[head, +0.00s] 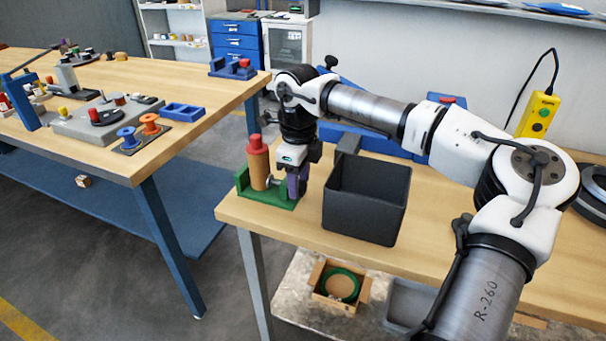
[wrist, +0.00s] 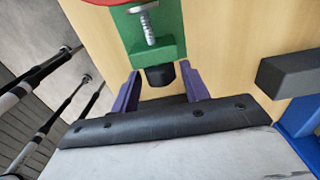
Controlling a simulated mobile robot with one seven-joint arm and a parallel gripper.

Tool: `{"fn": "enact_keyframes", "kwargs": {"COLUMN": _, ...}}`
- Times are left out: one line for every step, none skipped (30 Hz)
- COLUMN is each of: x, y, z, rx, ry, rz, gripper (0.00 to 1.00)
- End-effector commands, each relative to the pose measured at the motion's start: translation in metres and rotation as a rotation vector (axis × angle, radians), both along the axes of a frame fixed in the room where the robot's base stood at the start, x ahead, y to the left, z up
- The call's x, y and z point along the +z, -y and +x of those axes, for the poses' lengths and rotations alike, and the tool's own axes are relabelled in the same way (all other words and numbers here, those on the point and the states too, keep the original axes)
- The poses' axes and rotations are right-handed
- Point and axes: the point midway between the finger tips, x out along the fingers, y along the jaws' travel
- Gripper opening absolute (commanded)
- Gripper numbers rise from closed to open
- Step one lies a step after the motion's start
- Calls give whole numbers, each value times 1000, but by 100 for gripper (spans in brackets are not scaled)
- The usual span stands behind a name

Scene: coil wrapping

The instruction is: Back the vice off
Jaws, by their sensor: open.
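The green vice (head: 270,200) sits near the front left corner of the right bench. A brown cylinder with a red top (head: 258,168) stands upright in it. In the wrist view the vice's green end block (wrist: 172,48) carries a silver threaded screw (wrist: 148,28), with a black knob (wrist: 160,75) on its outer end. My gripper (head: 299,186) is at the right end of the vice, pointing down. Its purple fingers stand open on either side of the knob (wrist: 160,78), with gaps showing. In the head view the knob is hidden behind my gripper.
A dark open bin (head: 365,202) stands close to the right of my gripper. Blue containers (head: 370,140) are behind the arm. The bench's left edge is close to the vice. Another bench (head: 185,150) with parts stands across a gap.

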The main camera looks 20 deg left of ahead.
Motion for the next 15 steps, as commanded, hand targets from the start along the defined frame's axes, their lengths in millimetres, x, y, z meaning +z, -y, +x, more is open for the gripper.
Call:
{"fn": "enact_keyframes", "kwargs": {"x": 4, "y": 0, "z": 0, "rx": 1, "ry": -24, "rz": 2, "gripper": 45}}
{"fn": "enact_keyframes", "kwargs": {"x": 3, "y": 0, "z": 1, "rx": 1, "ry": -32, "rz": 1, "gripper": 45}}
{"fn": "enact_keyframes", "kwargs": {"x": 2, "y": 0, "z": 1, "rx": 1, "ry": -39, "rz": 1, "gripper": 45}}
{"fn": "enact_keyframes", "kwargs": {"x": 1, "y": 0, "z": 1, "rx": 2, "ry": -42, "rz": 0, "gripper": 45}}
{"fn": "enact_keyframes", "kwargs": {"x": 0, "y": 0, "z": 1, "rx": 2, "ry": -43, "rz": 0, "gripper": 45}}
{"fn": "enact_keyframes", "kwargs": {"x": -1, "y": 0, "z": 1, "rx": 2, "ry": -43, "rz": 0, "gripper": 45}}
{"fn": "enact_keyframes", "kwargs": {"x": -1, "y": 0, "z": 1, "rx": 2, "ry": -43, "rz": 0, "gripper": 45}}
{"fn": "enact_keyframes", "kwargs": {"x": -1, "y": 0, "z": 1, "rx": 2, "ry": -42, "rz": 0, "gripper": 45}}
{"fn": "enact_keyframes", "kwargs": {"x": -1, "y": 0, "z": 1, "rx": 2, "ry": -42, "rz": 0, "gripper": 45}}
{"fn": "enact_keyframes", "kwargs": {"x": -1, "y": 0, "z": 1, "rx": 2, "ry": -42, "rz": 0, "gripper": 45}}
{"fn": "enact_keyframes", "kwargs": {"x": -1, "y": 0, "z": 1, "rx": 1, "ry": -43, "rz": 1, "gripper": 45}}
{"fn": "enact_keyframes", "kwargs": {"x": 0, "y": 0, "z": 1, "rx": 1, "ry": -48, "rz": 1, "gripper": 45}}
{"fn": "enact_keyframes", "kwargs": {"x": 1, "y": 0, "z": 1, "rx": 0, "ry": -57, "rz": 2, "gripper": 45}}
{"fn": "enact_keyframes", "kwargs": {"x": 3, "y": 0, "z": 2, "rx": 0, "ry": -70, "rz": 2, "gripper": 45}}
{"fn": "enact_keyframes", "kwargs": {"x": 5, "y": 0, "z": 3, "rx": -1, "ry": -95, "rz": 4, "gripper": 45}}
